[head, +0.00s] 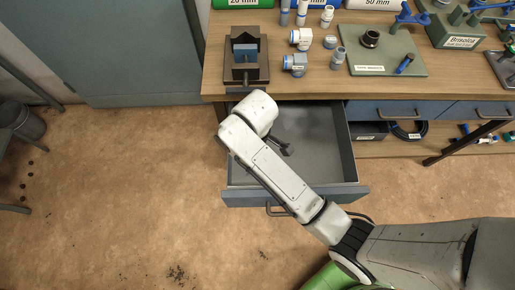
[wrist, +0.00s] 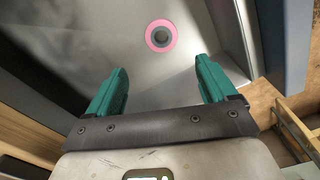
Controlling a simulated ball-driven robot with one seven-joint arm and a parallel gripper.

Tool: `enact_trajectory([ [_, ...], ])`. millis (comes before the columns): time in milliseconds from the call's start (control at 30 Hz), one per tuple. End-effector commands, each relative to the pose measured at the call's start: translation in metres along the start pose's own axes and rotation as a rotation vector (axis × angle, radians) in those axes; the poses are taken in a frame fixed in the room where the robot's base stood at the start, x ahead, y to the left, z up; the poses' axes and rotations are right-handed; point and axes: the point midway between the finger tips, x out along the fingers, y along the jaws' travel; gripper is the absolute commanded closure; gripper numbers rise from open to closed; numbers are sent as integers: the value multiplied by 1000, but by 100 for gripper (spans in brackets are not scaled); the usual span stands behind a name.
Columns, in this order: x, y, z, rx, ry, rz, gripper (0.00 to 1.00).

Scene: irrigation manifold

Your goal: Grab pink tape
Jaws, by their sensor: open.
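The pink tape (wrist: 160,36) is a small pink ring with a dark grey centre. It lies flat on the grey bottom of the open drawer in the wrist view, ahead of my gripper (wrist: 160,82). The gripper's two teal fingers are spread apart with nothing between them, and the tape is apart from them, beyond the gap. In the head view my arm reaches over the open drawer (head: 336,150), and I cannot make out the tape there. My gripper (head: 284,150) shows there only as a small dark shape inside the drawer.
The wooden workbench (head: 310,88) runs above the drawer, with a vice (head: 246,60), several pipe fittings (head: 301,39) and a green plate (head: 385,55) on it. A shut blue drawer (head: 388,110) is to the right. The floor at left is mostly clear.

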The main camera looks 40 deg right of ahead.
Motion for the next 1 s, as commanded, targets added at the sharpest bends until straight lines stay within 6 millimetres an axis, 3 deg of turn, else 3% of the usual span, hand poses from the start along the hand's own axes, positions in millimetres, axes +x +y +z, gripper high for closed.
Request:
enact_trajectory([
  [200, 33, -1, 1, -1, -4, -2, 15],
  [533, 60, -2, 1, 0, -4, -2, 15],
  [800, 96, -4, 0, 0, -3, -1, 15],
  [1000, 103, -3, 0, 1, -1, 0, 15],
])
